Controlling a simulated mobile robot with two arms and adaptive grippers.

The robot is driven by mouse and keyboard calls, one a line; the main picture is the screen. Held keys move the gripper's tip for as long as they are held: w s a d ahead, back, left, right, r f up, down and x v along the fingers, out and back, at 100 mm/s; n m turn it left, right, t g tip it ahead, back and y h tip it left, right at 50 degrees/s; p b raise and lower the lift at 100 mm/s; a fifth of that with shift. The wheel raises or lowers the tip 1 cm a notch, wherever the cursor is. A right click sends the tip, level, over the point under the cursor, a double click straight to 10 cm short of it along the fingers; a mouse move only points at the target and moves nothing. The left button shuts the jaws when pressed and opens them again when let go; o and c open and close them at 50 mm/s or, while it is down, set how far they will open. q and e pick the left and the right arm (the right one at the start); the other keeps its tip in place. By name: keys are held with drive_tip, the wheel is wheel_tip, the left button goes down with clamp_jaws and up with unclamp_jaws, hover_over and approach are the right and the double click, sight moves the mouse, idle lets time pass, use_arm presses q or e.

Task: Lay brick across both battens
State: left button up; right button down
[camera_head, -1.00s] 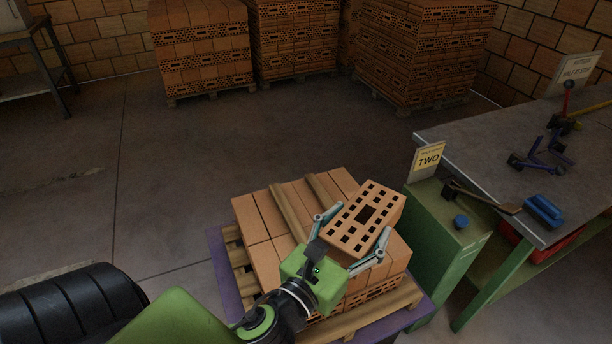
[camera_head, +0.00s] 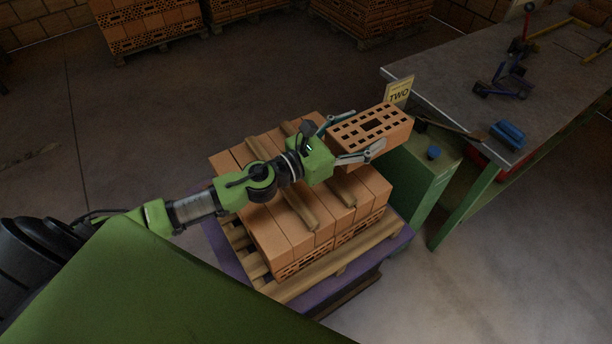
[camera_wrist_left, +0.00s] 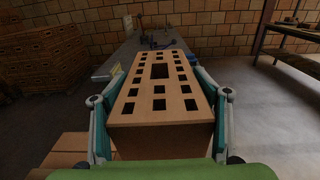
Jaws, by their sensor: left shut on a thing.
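My left gripper (camera_head: 347,140) is shut on an orange perforated brick (camera_head: 388,122), one finger on each side. The brick is held above the far right part of the brick stack, its holed face up. In the left wrist view the brick (camera_wrist_left: 160,112) sits level between both fingers. Two wooden battens lie on top of the stack: the near batten (camera_head: 296,204) runs diagonally and passes partly under my arm, and the far batten (camera_head: 292,129) is partly hidden by my gripper and the brick. My right gripper is not in view.
The stack (camera_head: 283,238) stands on a wooden pallet (camera_head: 316,276) over a purple base. A green cabinet (camera_head: 421,170) with a blue knob and a "TWO" sign (camera_head: 399,92) stands close right, beside a grey workbench (camera_head: 450,75). Brick pallets (camera_head: 150,28) stand at the back; open floor lies left.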

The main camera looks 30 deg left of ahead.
use_arm(q)
drive_tip(key=s+a+f+b, duration=0.1)
drive_tip(key=s+a+f, duration=0.1)
drive_tip(key=a+f, duration=0.1)
drive_tip(key=s+a+f+b, duration=0.1)
drive_tip(key=s+a+f, duration=0.1)
drive_tip(key=a+f, duration=0.2)
drive_tip(key=s+a+f+b, duration=0.1)
drive_tip(key=s+a+f, duration=0.1)
drive_tip(key=a+f, duration=0.2)
drive_tip(key=shift+s+a+f+b, duration=0.2)
drive_tip(key=shift+s+a+b, duration=0.2)
drive_tip(key=shift+f, duration=0.55)
drive_tip(key=shift+d, duration=0.1)
drive_tip(key=shift+f, duration=0.1)
drive_tip(key=o, duration=2.2)
drive_tip(key=shift+f, duration=0.2)
drive_tip(key=shift+s, duration=0.1)
